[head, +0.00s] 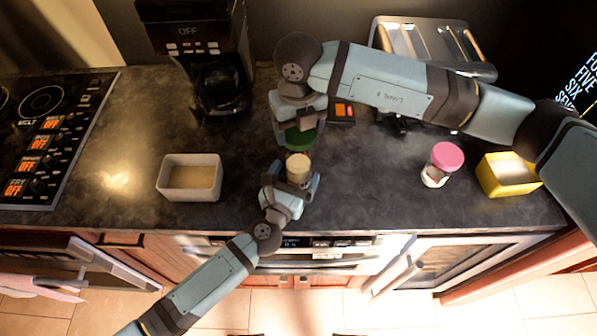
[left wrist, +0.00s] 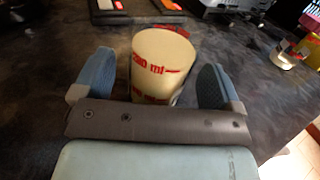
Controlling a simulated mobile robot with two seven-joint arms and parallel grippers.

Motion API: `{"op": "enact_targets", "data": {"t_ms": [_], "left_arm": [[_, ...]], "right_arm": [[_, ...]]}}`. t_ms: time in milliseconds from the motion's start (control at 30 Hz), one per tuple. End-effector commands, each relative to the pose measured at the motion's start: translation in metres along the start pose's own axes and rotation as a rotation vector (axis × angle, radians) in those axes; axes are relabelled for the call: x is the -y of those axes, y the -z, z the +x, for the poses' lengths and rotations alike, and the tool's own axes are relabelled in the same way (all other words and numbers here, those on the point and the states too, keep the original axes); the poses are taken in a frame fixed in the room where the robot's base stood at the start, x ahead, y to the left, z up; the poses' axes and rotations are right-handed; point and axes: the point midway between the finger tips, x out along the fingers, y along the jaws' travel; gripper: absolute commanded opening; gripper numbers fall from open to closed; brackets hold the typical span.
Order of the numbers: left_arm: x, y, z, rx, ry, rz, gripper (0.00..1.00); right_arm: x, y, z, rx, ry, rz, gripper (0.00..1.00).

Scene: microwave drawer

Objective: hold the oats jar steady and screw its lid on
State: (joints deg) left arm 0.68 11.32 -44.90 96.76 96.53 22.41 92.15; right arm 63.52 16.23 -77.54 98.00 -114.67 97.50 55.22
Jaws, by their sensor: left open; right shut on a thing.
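The oats jar (head: 299,167) stands upright on the dark counter, open at the top, with pale contents. In the left wrist view the jar (left wrist: 160,62) shows red volume markings. My left gripper (head: 291,183) is open, with one finger on each side of the jar; gaps show between jar and fingers in the left wrist view (left wrist: 158,88). My right gripper (head: 299,125) is shut on the green lid (head: 300,139). The lid is just behind the jar in the head view, apart from its rim; its height is hard to judge.
A jar with a pink lid (head: 447,156) and a yellow bin (head: 492,180) stand to the right. A pale bin (head: 189,188) stands to the left. A coffee maker (head: 205,60) and a toaster (head: 425,38) are at the back. A stove (head: 45,130) is far left.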

Motion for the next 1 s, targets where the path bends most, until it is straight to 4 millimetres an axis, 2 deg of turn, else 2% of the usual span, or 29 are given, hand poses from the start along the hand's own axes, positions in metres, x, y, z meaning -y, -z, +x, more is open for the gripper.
{"op": "enact_targets", "data": {"t_ms": [100,200,567,667,900,1000], "left_arm": [[0.0,0.0,0.016,0.001,0.0,0.002,0.91],[0.0,0.0,0.022,0.0,0.001,0.001,0.91],[0.0,0.0,0.026,0.0,0.001,0.001,0.91],[0.0,0.0,0.026,0.0,0.001,0.001,0.72],[0.0,0.0,0.026,0.0,0.001,0.001,0.18],[0.0,0.0,0.026,0.0,0.001,0.001,0.18]], "right_arm": [[0.0,0.0,0.0,0.0,0.0,0.0,0.46],[0.0,0.0,0.0,0.0,0.0,0.0,0.46],[0.0,0.0,0.0,0.0,0.0,0.0,0.46],[0.0,0.0,0.0,0.0,0.0,0.0,0.46],[0.0,0.0,0.0,0.0,0.0,0.0,0.46],[0.0,0.0,0.002,0.0,0.0,0.0,0.46]]}}
